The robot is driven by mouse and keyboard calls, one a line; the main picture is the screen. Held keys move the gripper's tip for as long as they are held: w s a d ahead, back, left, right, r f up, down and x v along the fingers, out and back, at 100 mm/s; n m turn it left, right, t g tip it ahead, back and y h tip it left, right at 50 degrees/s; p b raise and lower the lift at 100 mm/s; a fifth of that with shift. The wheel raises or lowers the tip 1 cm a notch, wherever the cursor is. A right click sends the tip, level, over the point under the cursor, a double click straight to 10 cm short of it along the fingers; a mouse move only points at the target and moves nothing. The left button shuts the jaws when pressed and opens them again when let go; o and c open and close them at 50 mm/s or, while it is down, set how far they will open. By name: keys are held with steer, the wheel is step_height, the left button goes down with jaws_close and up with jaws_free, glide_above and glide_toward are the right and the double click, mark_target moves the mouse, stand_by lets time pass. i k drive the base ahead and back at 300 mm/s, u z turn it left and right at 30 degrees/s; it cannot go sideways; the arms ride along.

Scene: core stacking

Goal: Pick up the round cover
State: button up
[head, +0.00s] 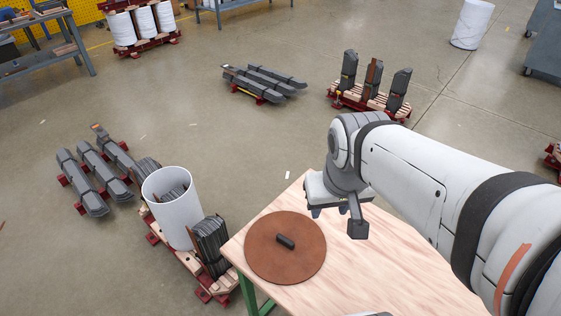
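The round cover (268,262) is a flat brown disc with a short dark handle (285,241) at its middle. It lies flat on the left end of a light wooden table (375,275), near the table's corner. My gripper (329,211) hangs from the end of my white arm, to the right of and behind the cover in the picture. It appears apart from the cover and above the table.
Left of the table, a white cylinder (175,218) and dark upright stacked pieces (211,243) stand on a wooden pallet. Dark long cores (85,175) lie further left. More cores (265,82) and a pallet with upright stacks (371,97) stand behind. Open floor lies between.

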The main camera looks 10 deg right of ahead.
mark_target(282, 247)
steer(key=z, duration=0.5)
steer(key=k, duration=1.3)
steer(key=u, duration=1.05)
steer(key=i, duration=1)
steer(key=u, duration=0.05)
